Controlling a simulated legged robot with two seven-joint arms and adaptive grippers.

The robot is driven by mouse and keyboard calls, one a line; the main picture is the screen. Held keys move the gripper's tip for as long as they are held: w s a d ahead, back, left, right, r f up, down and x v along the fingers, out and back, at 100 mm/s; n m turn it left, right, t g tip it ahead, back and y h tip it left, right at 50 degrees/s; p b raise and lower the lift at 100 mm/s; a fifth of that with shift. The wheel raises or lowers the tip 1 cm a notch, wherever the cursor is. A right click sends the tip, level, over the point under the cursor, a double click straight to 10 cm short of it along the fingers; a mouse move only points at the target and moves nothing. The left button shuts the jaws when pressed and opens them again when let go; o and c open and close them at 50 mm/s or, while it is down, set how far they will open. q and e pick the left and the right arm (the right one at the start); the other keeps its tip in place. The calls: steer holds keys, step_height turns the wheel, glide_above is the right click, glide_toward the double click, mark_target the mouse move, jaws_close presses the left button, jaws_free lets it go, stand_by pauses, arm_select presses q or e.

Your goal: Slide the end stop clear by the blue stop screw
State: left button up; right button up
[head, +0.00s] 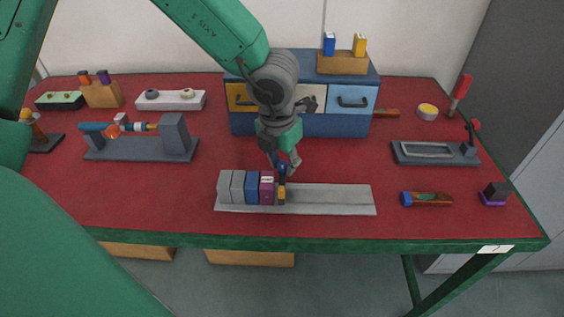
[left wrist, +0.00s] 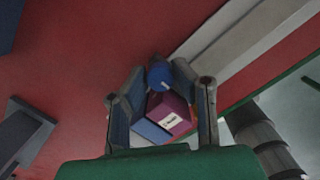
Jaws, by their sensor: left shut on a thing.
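My left gripper (head: 282,168) comes down over the grey rail (head: 330,198) on the red table. It is shut on the blue stop screw (left wrist: 160,74), which shows between the fingers in the left wrist view. Below the screw is the yellow end stop (head: 281,194), on the rail right beside the purple block with a white label (head: 267,190). The purple block also shows in the left wrist view (left wrist: 172,112). To its left stand a blue block (head: 252,188) and two grey blocks (head: 231,187). My right gripper is not in view.
The rail is bare right of the end stop. A blue drawer cabinet (head: 300,125) stands behind. A grey fixture (head: 175,138) is at left, a grey tray (head: 432,152) at right. A blue-and-orange item (head: 427,199) lies right of the rail.

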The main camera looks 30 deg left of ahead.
arm_select(q)
steer(key=shift+w+d+p, duration=0.35)
steer(key=shift+w+d, duration=0.2)
steer(key=shift+d, duration=0.2)
steer(key=shift+w+d+r+p, duration=0.1)
steer(key=shift+w+d+p, duration=0.1)
steer(key=shift+w+d, duration=0.25)
steer(key=shift+w+d+p, duration=0.15)
steer(key=shift+w+d, duration=0.05)
steer(key=shift+d, duration=0.45)
steer(key=shift+w+d+p, duration=0.4)
steer(key=shift+w+d, duration=0.15)
steer(key=shift+d, duration=0.3)
steer(key=shift+w+d+p, duration=0.4)
steer(key=shift+w+d, duration=0.15)
steer(key=shift+d, duration=0.3)
steer(key=o, duration=1)
steer(key=shift+d, duration=0.1)
step_height(320, 180, up, 7)
steer(key=p, duration=0.7)
steer(key=shift+s, duration=0.1)
